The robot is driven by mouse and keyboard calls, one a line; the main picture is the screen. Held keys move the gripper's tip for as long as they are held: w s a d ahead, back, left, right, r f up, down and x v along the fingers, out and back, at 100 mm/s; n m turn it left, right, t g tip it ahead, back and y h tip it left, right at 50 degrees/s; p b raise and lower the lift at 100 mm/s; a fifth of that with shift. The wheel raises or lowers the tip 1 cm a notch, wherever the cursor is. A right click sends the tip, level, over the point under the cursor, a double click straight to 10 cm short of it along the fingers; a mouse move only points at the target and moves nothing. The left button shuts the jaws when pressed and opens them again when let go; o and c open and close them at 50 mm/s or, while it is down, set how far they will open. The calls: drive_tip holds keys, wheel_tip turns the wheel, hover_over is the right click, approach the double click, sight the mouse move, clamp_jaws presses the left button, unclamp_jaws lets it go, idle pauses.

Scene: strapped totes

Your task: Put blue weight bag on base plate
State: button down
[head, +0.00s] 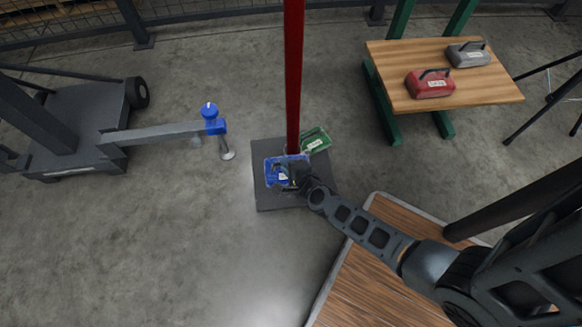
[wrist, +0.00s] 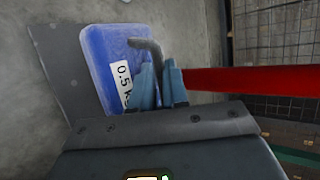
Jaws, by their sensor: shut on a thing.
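I cannot tell whether the bag touches the plate.
A red post (head: 294,75) rises from the plate. A green weight bag (head: 316,140) lies at the plate's far right. A wooden table (head: 490,92) holds a red bag (head: 430,88) and a grey bag (head: 468,54). A grey beam with a blue knob (head: 210,112) reaches in from the left.

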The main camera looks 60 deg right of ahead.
wheel_tip(320, 180, down, 16)
drive_tip(key=b, duration=1.2)
drive_tip(key=shift+w+f+b, duration=0.1)
drive_tip(key=shift+f+b, duration=0.15)
drive_tip(key=shift+b, duration=0.15)
drive_tip(key=shift+r, duration=0.1)
drive_tip(key=c, duration=1.1)
unclamp_jaws()
drive_tip(key=p+v, duration=0.5)
drive_tip(key=v, duration=0.8)
drive_tip(key=s+a+r+n+t+y, duration=0.1)
drive_tip(key=s+a+r+n+y, duration=0.1)
drive_tip(key=r+n, duration=0.6)
drive_tip(key=s+a+r+n+t+y, duration=0.1)
drive_tip(key=s+a+r+n, duration=0.3)
drive_tip(key=r+n, duration=0.5)
drive_tip(key=s+a+r+n+t+y, duration=0.2)
drive_tip(key=s+r+n, duration=0.4)
drive_tip(key=r, duration=1.7)
drive_tip(key=shift+a+n+y, duration=0.15)
drive_tip(key=shift+a+n, duration=0.05)
drive_tip(key=shift+n, duration=0.65)
drive_tip(key=shift+a+n+y, duration=0.15)
drive_tip(key=shift+a+n, duration=0.05)
drive_tip(key=shift+n, duration=0.65)
